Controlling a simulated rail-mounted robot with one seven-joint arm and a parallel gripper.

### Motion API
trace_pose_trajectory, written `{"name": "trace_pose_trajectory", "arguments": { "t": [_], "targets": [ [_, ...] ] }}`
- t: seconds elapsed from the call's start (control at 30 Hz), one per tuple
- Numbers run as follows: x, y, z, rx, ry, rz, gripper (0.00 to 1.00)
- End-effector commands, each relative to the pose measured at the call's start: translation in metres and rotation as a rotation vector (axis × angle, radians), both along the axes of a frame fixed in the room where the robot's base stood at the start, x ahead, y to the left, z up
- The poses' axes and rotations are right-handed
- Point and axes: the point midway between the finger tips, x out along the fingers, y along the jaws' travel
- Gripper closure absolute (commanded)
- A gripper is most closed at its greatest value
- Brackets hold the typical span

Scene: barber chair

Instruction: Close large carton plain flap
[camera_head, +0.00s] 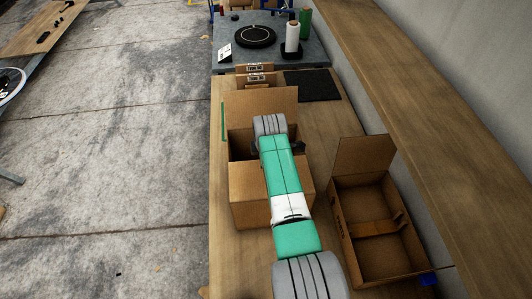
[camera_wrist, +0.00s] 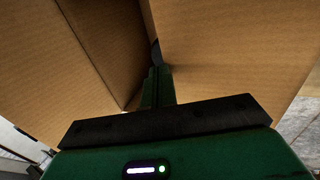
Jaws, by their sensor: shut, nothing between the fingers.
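The tall brown carton (camera_head: 246,208) stands on the wooden bench under my arm, its top open. A plain flap (camera_head: 262,103) stands up along its far side. In the wrist view, cardboard panels (camera_wrist: 235,55) fill most of the picture, with a corner between them left of centre. My gripper (camera_wrist: 156,55) is shut and empty, its fingertips close to a panel edge; I cannot tell whether they touch. In the head view my wrist covers part of the carton's opening, and my fingertips are hidden.
A lower open carton (camera_head: 345,250) with a raised flap (camera_head: 365,154) stands to the right. Behind are a black mat (camera_head: 312,85) and a grey table (camera_head: 225,38) with a round black disc (camera_head: 256,35) and rolls. A wooden ledge (camera_head: 420,110) and wall bound the right.

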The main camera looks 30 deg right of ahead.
Motion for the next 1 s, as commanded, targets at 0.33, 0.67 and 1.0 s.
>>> {"name": "trace_pose_trajectory", "arguments": {
  "t": [0.33, 0.67, 1.0],
  "targets": [
    [-0.001, 0.0, 0.013, 0.001, 0.002, 0.0, 1.0],
    [0.002, 0.002, 0.075, -0.001, -0.002, 0.003, 1.0],
    [0.001, 0.002, 0.144, 0.0, 0.001, 0.003, 1.0]
  ]
}}
